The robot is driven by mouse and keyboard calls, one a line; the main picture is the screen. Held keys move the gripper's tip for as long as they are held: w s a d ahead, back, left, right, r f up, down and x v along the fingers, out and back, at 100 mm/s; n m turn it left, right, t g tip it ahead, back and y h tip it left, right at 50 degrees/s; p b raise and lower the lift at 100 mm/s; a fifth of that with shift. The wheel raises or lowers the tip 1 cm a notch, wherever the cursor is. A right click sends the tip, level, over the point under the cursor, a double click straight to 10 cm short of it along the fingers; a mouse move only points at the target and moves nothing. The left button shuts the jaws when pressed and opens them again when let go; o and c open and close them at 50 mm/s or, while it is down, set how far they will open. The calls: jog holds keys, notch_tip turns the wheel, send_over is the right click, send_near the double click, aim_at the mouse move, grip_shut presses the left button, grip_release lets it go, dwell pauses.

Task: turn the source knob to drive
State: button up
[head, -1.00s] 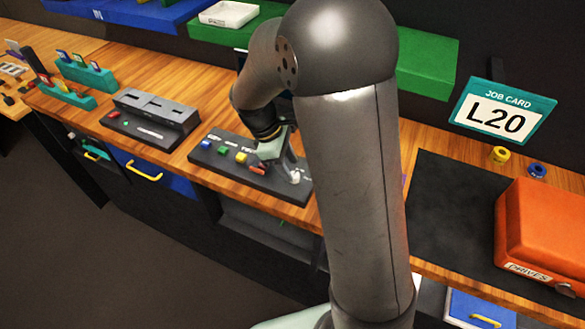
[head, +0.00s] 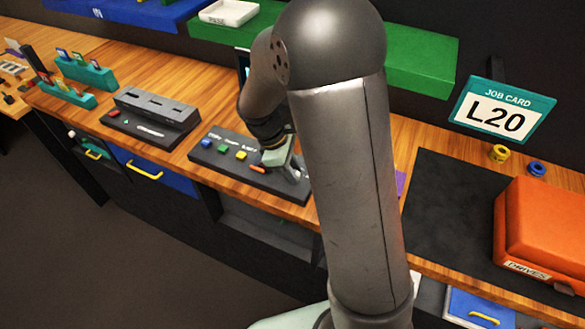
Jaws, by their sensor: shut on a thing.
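The dark trackball panel (head: 218,163) lies on the wooden bench left of my arm. It carries blue (head: 206,143), green (head: 222,149) and yellow (head: 240,155) buttons and a small orange piece (head: 258,169). My gripper (head: 293,174) is low over the panel's right end, at the panel surface. It is shut on the source knob, which its fingers hide. The knob's pointing direction and markings cannot be read. My arm covers what lies just right of the panel.
A grey slotted box (head: 157,107) stands left of the panel. A job card sign reading L20 (head: 500,109), yellow (head: 499,153) and blue (head: 537,169) rings, a black mat (head: 440,205) and an orange case (head: 545,235) are at right. A green shelf (head: 425,68) runs behind.

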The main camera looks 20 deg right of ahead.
jog(key=shift+m, duration=0.3)
jog(key=m+g+y, duration=0.1)
jog(key=m, duration=0.4)
jog(key=shift+w+d+m+g+y, duration=0.15)
jog(key=shift+m+g+y, duration=0.25)
jog(key=m+y, duration=0.1)
jog(key=m, duration=0.4)
jog(key=shift+d+g+y+b, duration=0.1)
jog(key=shift+g+y+b, duration=0.2)
jog(key=shift+y, duration=0.1)
jog(key=shift+m, duration=0.3)
jog(key=o, duration=1)
jog(key=b+v, duration=0.1)
jog(key=v, duration=1.6)
jog(key=shift+w+d+r, duration=0.1)
jog(key=shift+r, duration=0.1)
